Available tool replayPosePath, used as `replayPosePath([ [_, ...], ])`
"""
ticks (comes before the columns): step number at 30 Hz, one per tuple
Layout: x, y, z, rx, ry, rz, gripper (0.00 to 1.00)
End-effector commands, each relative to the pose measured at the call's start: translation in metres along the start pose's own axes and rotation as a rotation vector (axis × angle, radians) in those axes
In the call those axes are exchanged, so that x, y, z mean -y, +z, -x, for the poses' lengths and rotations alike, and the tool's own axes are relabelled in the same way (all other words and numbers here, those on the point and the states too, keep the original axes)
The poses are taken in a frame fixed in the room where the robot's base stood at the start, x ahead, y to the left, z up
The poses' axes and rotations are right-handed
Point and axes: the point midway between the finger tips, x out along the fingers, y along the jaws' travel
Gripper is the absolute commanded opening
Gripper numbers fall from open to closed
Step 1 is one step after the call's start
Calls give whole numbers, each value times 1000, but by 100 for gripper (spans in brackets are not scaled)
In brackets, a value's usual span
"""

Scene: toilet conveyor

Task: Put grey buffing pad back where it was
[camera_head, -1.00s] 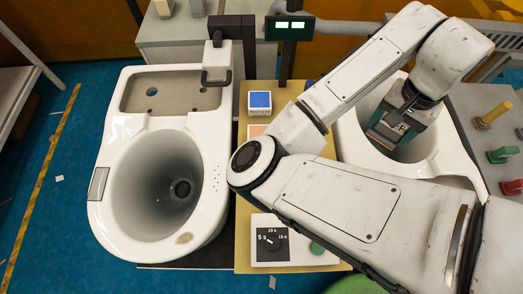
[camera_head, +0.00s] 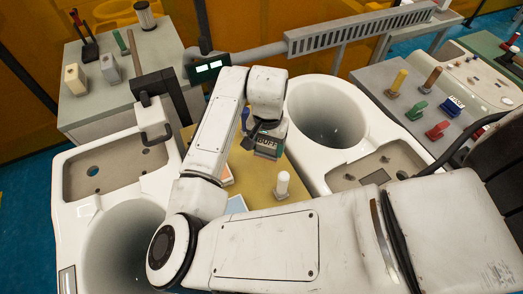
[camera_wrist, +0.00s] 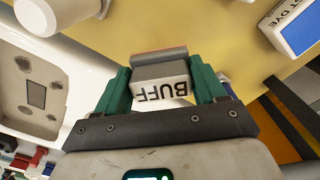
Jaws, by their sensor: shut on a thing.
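The grey buffing pad (camera_wrist: 161,85), a block lettered "BUFF", is between the green fingers of my gripper (camera_wrist: 163,88) in the wrist view. My gripper (camera_head: 264,142) is shut on it. In the head view the pad (camera_head: 268,147) is held over the yellow board (camera_head: 262,187), between the two toilets. Whether the pad touches the board cannot be told.
A white toilet (camera_head: 325,118) stands to the right, another (camera_head: 110,220) to the left. A white peg (camera_head: 283,184) stands on the board near the pad. A blue-topped block (camera_wrist: 298,28) sits beside it. Coloured-handled tools (camera_head: 420,110) lie on the right bench.

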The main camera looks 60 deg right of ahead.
Motion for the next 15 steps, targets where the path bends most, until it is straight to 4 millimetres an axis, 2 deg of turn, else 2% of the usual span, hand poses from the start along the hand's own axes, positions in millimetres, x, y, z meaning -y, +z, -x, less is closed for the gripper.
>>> replayPosePath([
  [9, 16, 1, -19, 1, 0, 1, 37],
  [15, 15, 1, -45, 0, 0, 1, 37],
])
